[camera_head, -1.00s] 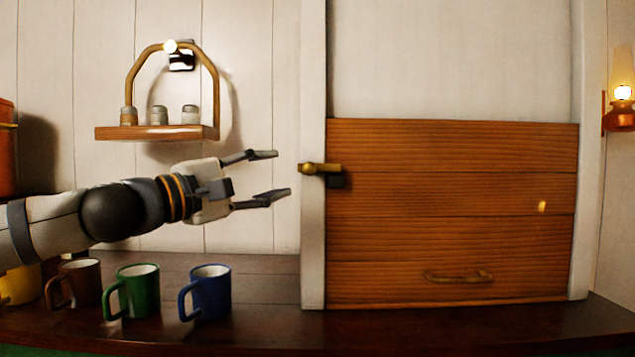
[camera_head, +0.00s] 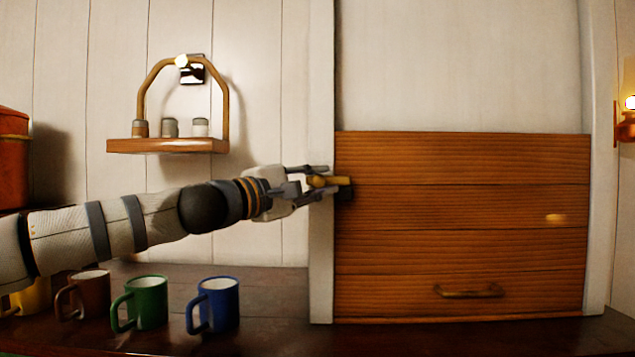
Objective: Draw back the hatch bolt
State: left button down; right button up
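The brass hatch bolt (camera_head: 343,181) sits at the left edge of the wooden hatch (camera_head: 460,210), across the pale door post, with a dark fitting (camera_head: 346,193) at its right end. My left gripper (camera_head: 331,181) has reached it from the left. One finger is above the bolt and the other below it, with the brass showing between them. The fingers are close to the bolt, but I cannot tell whether they press on it. They partly hide its left end. My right gripper is not in view.
A brown mug (camera_head: 90,292), a green mug (camera_head: 151,303) and a blue mug (camera_head: 220,303) stand on the dark counter (camera_head: 270,335) below my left arm. A small hanging shelf (camera_head: 165,146) with jars is above it. A lamp (camera_head: 628,125) hangs at the right edge.

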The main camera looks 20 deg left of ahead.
pick_arm(q)
jog(key=a, duration=0.1)
jog(key=s+a, duration=0.1)
jog(key=a, duration=0.1)
jog(key=shift+a+p, duration=0.3)
jog(key=shift+p, duration=0.05)
jog(key=c, duration=1.4)
grip_release()
jog(key=shift+a, duration=0.15)
jog(key=shift+o, duration=0.2)
jog(key=shift+s, duration=0.1)
send_near(310, 178)
jog(key=r+v, duration=0.1)
jog(key=v, duration=0.4)
jog(key=shift+s+a+f, duration=0.2)
jog(key=shift+f, duration=0.3)
